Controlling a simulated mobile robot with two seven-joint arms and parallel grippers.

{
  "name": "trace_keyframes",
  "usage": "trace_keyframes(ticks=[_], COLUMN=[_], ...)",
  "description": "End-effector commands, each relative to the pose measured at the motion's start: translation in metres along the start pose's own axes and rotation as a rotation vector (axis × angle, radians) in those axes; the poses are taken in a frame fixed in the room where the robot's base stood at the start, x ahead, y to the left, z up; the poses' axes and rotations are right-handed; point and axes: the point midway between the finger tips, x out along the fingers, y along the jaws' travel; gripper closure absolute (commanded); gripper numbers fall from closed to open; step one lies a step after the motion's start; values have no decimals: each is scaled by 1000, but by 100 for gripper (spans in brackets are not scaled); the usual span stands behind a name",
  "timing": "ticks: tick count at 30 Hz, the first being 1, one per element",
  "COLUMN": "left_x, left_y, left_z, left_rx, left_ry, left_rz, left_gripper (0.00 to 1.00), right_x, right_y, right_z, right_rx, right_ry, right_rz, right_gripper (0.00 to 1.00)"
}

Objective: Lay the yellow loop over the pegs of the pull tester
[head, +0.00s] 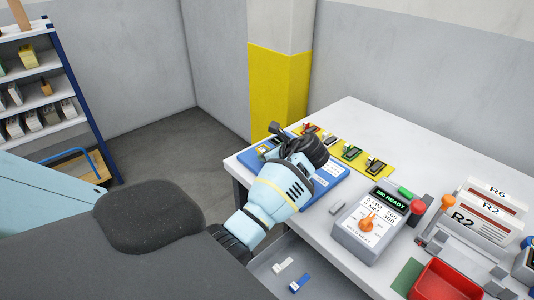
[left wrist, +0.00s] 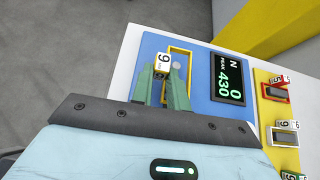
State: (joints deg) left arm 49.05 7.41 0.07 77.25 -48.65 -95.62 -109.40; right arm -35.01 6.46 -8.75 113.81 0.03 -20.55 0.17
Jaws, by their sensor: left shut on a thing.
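The yellow loop (left wrist: 180,50) is a thin rectangular frame with a white tag marked 9 (left wrist: 163,62). My left gripper (left wrist: 163,72) has green fingers shut on the loop at its tag, over the blue pull tester (left wrist: 203,52). A round grey peg top (left wrist: 177,66) shows inside the loop's outline; I cannot tell how high the loop is above the plate. The second peg is not visible. The tester display (left wrist: 228,78) reads 0 N, peak 430. In the head view my left gripper (head: 270,144) covers much of the tester (head: 325,178). My right gripper is out of view.
A yellow mat (head: 337,143) with several tagged loop holders lies behind the tester. A grey instrument (head: 370,225) with an orange knob stands to the right, then a red bin (head: 447,282) and R2 and R6 signs (head: 484,205).

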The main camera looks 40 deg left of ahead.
Motion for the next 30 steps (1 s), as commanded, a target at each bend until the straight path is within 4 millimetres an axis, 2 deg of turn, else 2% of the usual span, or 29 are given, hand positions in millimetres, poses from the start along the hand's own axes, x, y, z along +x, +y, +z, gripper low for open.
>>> trace_keyframes(ticks=[7,8,13,22,26,30], left_x=[3,3,3,2,-2,-28], left_y=[0,0,0,0,0,-1], left_z=[-4,-4,-4,-3,3,7], left_rx=[1,1,1,0,0,0], left_ry=[0,0,0,0,0,1], left_rz=[-1,0,0,-1,-1,-6], left_gripper=[100,83,62,62,62,62], right_x=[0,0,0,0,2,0], right_y=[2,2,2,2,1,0], right_z=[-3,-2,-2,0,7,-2], right_rx=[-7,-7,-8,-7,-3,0], right_ry=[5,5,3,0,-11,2], right_rz=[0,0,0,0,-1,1], right_gripper=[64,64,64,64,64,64])
